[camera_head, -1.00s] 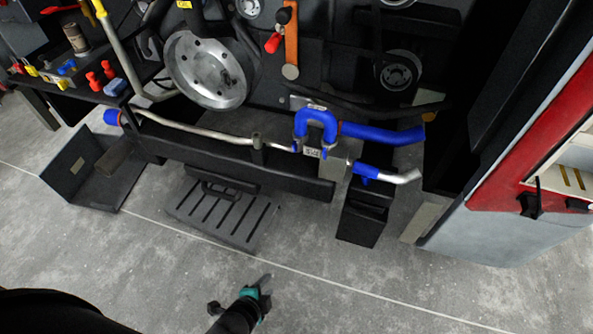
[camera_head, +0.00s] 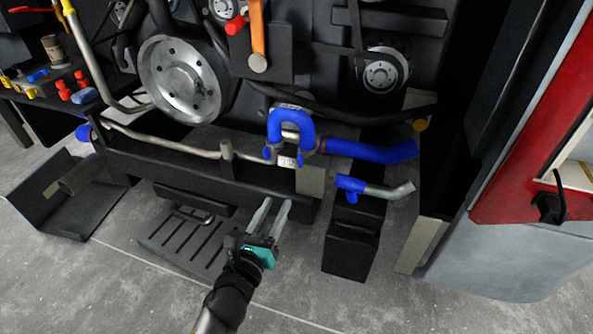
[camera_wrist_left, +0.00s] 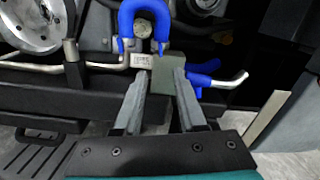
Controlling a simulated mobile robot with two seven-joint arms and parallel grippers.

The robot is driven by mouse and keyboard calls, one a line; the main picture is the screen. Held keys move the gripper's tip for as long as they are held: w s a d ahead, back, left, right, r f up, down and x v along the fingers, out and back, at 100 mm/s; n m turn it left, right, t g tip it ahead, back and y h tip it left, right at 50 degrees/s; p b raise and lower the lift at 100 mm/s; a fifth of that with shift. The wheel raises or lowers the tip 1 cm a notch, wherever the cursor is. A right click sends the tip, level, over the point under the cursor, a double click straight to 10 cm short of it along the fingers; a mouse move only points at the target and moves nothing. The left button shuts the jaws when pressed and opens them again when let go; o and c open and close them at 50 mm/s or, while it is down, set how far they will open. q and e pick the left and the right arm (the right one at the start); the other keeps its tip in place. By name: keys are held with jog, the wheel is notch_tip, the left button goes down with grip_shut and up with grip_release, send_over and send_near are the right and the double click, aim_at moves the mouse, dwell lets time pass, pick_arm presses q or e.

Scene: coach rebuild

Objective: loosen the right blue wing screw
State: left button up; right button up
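A blue U-shaped hose (camera_head: 290,115) sits at the middle of the machine, with a small blue wing screw at each lower end. The right blue wing screw (camera_head: 298,159) is small, beside a white label (camera_head: 286,162); its exact wing angle is hard to tell. The left blue wing screw (camera_head: 267,153) is at the other end. My left gripper (camera_head: 277,203) is open and empty, below and in front of the hose, apart from the screws. In the left wrist view its two fingers (camera_wrist_left: 161,76) point up towards the hose (camera_wrist_left: 145,10). My right gripper is out of view.
A straight blue hose (camera_head: 370,150) and a blue-ended metal pipe (camera_head: 390,190) lie to the right. A dark beam (camera_head: 180,172) runs below the pipes. A black bin (camera_head: 350,250) stands right of my gripper.

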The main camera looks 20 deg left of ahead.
aim_at(299, 163)
pick_arm(q)
jog(key=w+b, duration=0.1)
jog(key=w, duration=0.7)
jog(key=w+b, duration=0.1)
jog(key=w, duration=0.3)
jog(key=shift+w+d+f+b, duration=0.1)
jog(key=shift+w+d+b, duration=0.15)
jog(key=shift+w+b, duration=0.1)
jog(key=shift+w, duration=0.85)
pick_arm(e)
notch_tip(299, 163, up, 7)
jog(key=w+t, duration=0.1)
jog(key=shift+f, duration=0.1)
pick_arm(q)
grip_shut()
